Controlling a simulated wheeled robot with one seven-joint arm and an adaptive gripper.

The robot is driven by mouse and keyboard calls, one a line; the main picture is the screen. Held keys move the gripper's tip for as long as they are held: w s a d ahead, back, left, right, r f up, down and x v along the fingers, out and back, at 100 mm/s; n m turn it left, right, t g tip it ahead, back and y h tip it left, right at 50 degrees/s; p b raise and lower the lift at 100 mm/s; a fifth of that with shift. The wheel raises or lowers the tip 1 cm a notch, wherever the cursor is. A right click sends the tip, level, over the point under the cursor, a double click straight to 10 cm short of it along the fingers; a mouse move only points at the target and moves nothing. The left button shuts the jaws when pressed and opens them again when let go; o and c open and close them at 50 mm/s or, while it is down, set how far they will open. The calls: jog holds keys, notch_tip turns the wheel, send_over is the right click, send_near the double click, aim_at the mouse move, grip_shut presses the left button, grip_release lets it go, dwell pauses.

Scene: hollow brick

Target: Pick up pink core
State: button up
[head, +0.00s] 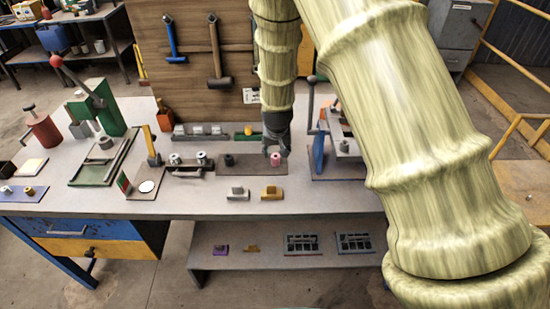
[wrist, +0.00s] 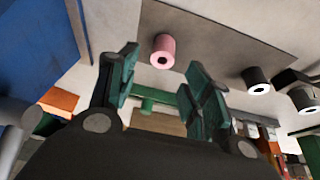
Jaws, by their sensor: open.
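The pink core (head: 275,159) is a small pink cylinder standing on a dark brown mat (head: 240,168) on the workbench. In the wrist view the pink core (wrist: 163,51) shows a dark hole in its end and lies just beyond the fingertips, between their lines. My gripper (head: 276,150) is over the right part of the mat, close to the pink core. In the wrist view my gripper (wrist: 160,75) has its two green-padded fingers spread apart with nothing between them. Whether a finger touches the core cannot be told.
A dark core (wrist: 257,80) stands on the mat's edge, left of the pink one in the head view. A grey block (head: 238,194) and an orange block (head: 271,193) lie in front of the mat. A blue-based press (head: 319,150) stands close on the right.

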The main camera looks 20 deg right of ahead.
aim_at(276, 156)
jog(key=shift+p+x, duration=1.6)
jog(key=shift+x, duration=1.65)
jog(key=shift+s+a, duration=0.1)
jog(key=c, duration=1)
